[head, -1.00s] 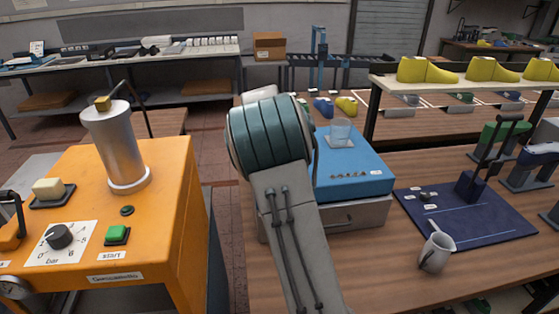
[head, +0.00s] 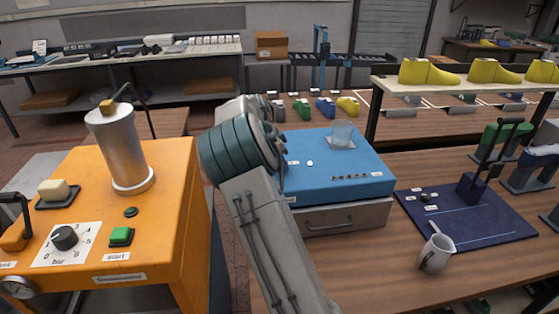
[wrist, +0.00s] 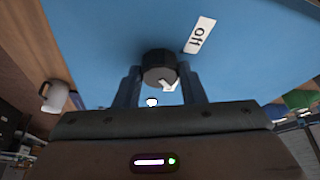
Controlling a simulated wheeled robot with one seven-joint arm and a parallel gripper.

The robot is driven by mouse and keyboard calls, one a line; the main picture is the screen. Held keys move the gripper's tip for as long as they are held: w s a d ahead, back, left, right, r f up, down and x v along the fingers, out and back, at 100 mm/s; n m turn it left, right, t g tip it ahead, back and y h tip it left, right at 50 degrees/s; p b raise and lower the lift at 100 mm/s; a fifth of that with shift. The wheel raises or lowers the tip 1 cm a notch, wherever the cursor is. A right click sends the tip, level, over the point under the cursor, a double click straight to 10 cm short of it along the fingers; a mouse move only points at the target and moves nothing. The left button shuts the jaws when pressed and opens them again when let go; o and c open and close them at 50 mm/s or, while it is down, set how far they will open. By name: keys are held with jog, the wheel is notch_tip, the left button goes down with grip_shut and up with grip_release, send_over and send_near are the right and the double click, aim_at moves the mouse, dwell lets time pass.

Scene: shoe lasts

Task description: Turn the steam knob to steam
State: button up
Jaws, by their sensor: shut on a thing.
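In the wrist view, a black round knob (wrist: 158,64) sits on the blue top of the box (wrist: 95,45). My gripper (wrist: 158,84) has one finger on each side of the knob and is shut on it. A small white piece shows at the knob's edge, too small to read. In the head view, the blue box (head: 345,165) stands on the wooden table; my arm hides the knob and my gripper there.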

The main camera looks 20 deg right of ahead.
dwell(0.3)
jog(key=o, duration=1)
jog(key=shift+a, duration=0.1)
jog(key=b+v, duration=0.2)
jog(key=v, duration=1.2)
jog(key=shift+w, duration=0.15)
